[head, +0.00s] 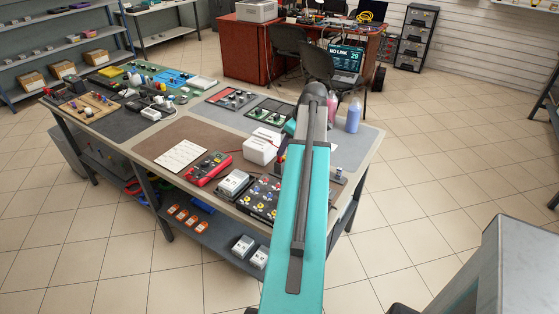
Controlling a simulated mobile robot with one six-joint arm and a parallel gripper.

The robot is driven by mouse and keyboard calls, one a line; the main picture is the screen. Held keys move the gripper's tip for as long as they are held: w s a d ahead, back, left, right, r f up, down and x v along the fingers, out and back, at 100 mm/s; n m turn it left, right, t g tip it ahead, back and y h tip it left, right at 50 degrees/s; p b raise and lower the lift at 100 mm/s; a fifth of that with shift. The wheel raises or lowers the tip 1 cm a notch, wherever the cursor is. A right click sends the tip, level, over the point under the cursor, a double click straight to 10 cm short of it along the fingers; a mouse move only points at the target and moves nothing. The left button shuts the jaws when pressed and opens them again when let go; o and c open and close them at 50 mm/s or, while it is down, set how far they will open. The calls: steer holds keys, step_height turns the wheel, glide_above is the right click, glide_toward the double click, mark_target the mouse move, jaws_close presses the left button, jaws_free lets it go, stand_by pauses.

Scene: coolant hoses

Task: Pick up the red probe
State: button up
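I cannot make out the red probe for sure. A red multimeter (208,168) lies on the brown mat of the workbench, left of my arm. A thin red line, perhaps its lead, runs right from it toward a white box (262,147); its far end is hidden or too small to tell. My teal arm rises from the bottom of the head view and covers the right part of the bench. My gripper is hidden behind the arm, so I cannot see whether it holds anything.
A black panel with coloured knobs (262,196) sits at the bench's front edge, beside a white device (234,183). Pink and blue bottles (353,115) stand at the back right. A white sheet (181,156) lies left of the multimeter.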

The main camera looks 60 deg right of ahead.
mark_target(280, 162)
steer(key=shift+p+x, duration=0.75)
steer(key=shift+x, duration=1.6)
jaws_close()
